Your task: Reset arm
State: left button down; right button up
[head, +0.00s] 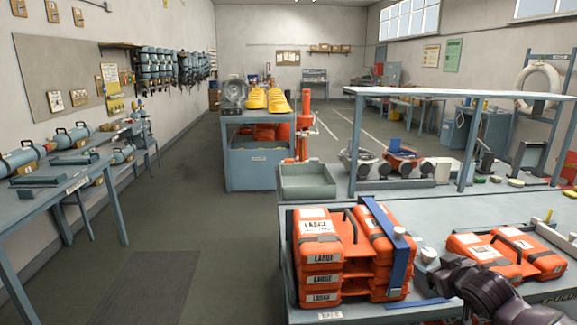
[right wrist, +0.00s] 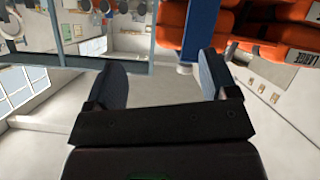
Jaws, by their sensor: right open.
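My right arm comes in from the lower right in the head view. Its gripper (head: 432,270) is beside the right side of a stack of orange cases (head: 320,255) marked LARGE. In the right wrist view the gripper (right wrist: 163,70) has its two dark fingers wide apart with nothing held between them. My left gripper is not in view.
The cases stand on a grey bench (head: 385,313). More orange cases (head: 505,252) lie to the right of the gripper. A green-grey tray (head: 307,182) and a shelf frame (head: 355,140) are behind. A side table (head: 30,195) stands left; the floor between is clear.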

jog(key=s+a+f+m, duration=0.1)
jog(key=s+a+f, duration=0.1)
jog(key=s+f, duration=0.5)
jog(key=s+a+f+m+g, duration=0.1)
jog(key=s+a+f, duration=0.2)
jog(key=s+f, duration=0.4)
jog(key=s+a+f, duration=0.3)
jog(key=s+f, duration=0.5)
jog(key=s, duration=1)
jog(key=shift+s+a+m+h, duration=0.2)
jog(key=shift+s+m+h, duration=0.1)
jog(key=shift+m, duration=0.1)
